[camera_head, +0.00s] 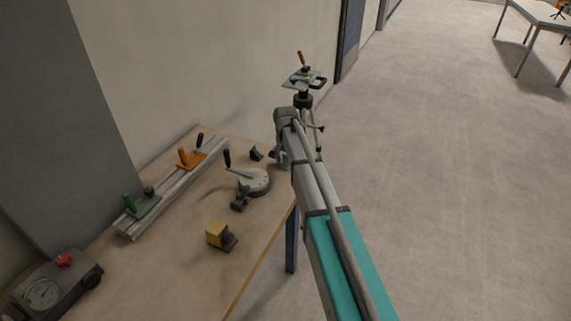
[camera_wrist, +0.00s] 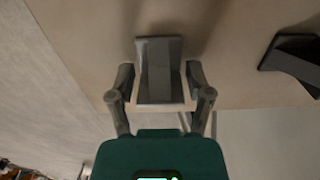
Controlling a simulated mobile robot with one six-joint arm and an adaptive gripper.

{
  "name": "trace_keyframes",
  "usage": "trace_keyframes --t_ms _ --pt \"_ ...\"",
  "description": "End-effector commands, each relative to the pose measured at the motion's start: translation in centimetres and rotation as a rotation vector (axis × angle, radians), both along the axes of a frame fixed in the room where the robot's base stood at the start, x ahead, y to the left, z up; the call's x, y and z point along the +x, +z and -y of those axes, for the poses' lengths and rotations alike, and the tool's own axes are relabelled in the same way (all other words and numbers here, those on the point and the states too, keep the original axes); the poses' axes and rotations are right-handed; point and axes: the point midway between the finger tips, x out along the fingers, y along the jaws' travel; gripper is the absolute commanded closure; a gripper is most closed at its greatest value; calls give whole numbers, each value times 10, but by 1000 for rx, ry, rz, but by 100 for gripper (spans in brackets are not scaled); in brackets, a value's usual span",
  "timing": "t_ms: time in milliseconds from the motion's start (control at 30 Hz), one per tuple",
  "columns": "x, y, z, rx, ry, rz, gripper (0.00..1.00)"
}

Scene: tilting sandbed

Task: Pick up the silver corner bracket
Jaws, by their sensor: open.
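The silver corner bracket (camera_wrist: 160,60) shows in the wrist view as a grey L-shaped piece, upright plate and foot, near the table's edge. My gripper (camera_wrist: 160,78) is open, with one finger on each side of the bracket's lower part. I cannot tell whether either finger touches it. In the head view my gripper (camera_head: 280,157) is at the table's right edge, and the bracket is small and mostly hidden there by the gripper and arm.
A dark bracket (camera_wrist: 295,62) lies to the right in the wrist view; it also shows in the head view (camera_head: 256,153). A round crank dial (camera_head: 255,181), a yellow-and-dark block (camera_head: 220,235) and a rail with clamps (camera_head: 172,195) are on the table (camera_head: 185,270). A tripod (camera_head: 304,100) stands beyond.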

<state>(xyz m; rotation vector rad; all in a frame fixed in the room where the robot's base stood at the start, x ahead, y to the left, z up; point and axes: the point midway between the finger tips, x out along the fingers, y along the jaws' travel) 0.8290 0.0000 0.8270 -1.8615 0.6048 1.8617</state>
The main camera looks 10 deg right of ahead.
Motion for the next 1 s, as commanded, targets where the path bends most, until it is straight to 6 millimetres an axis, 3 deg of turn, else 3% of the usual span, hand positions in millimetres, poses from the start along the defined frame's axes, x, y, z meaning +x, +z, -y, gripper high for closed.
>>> trace_keyframes --t_ms 300,667,1000 --pt "0 0 0 0 0 0 34" --pt "0 0 0 0 0 0 100" --pt "0 0 0 0 0 0 100"
